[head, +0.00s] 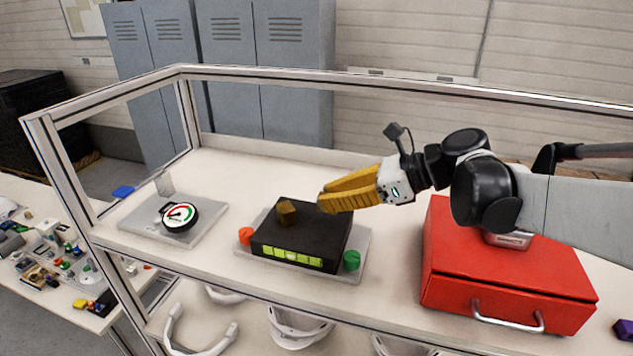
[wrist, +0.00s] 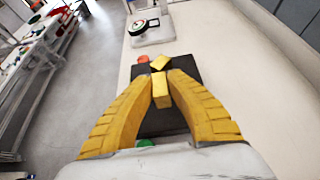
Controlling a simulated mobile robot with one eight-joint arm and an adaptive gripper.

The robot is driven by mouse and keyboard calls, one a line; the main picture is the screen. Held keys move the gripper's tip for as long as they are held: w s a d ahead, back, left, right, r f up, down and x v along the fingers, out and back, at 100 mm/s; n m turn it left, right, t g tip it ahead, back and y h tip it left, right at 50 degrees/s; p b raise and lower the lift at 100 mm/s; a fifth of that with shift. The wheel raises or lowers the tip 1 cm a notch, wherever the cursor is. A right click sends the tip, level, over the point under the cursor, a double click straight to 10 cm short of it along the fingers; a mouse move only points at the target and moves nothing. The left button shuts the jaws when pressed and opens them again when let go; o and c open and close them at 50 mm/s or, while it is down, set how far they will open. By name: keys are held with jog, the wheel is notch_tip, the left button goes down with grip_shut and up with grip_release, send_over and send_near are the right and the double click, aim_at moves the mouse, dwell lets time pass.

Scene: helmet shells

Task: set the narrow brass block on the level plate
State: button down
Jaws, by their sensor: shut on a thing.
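The level plate (head: 335,232) is a black box on a pale base, with a row of green lit segments along its front. A brass block (head: 286,211) rests on its top, towards the back left; it also shows in the wrist view (wrist: 159,62). My gripper (head: 323,202) has yellow fingers and reaches in from the right over the plate's right back part. In the wrist view its fingers are shut on a narrow brass block (wrist: 161,90), held at the tips over the black plate. In the head view the fingers hide this block. Its height above the plate is unclear.
A red knob (head: 246,236) and a green knob (head: 351,260) flank the plate. A round dial gauge (head: 180,217) stands on a grey base at left. A red drawer box (head: 500,275) stands at right under my arm. Frame rails (head: 350,78) edge the bench.

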aim_at(324, 228)
jog(key=shift+x, duration=0.8)
notch_tip(324, 228, down, 4)
jog(key=shift+d+r+p, duration=0.15)
jog(key=shift+r+p, duration=0.1)
jog(key=shift+p, duration=0.2)
jog(key=shift+w+f, duration=0.15)
jog(key=shift+f, duration=0.15)
jog(key=shift+f, duration=0.15)
jog(key=c, duration=1.4)
grip_release()
jog(key=shift+c, duration=0.2)
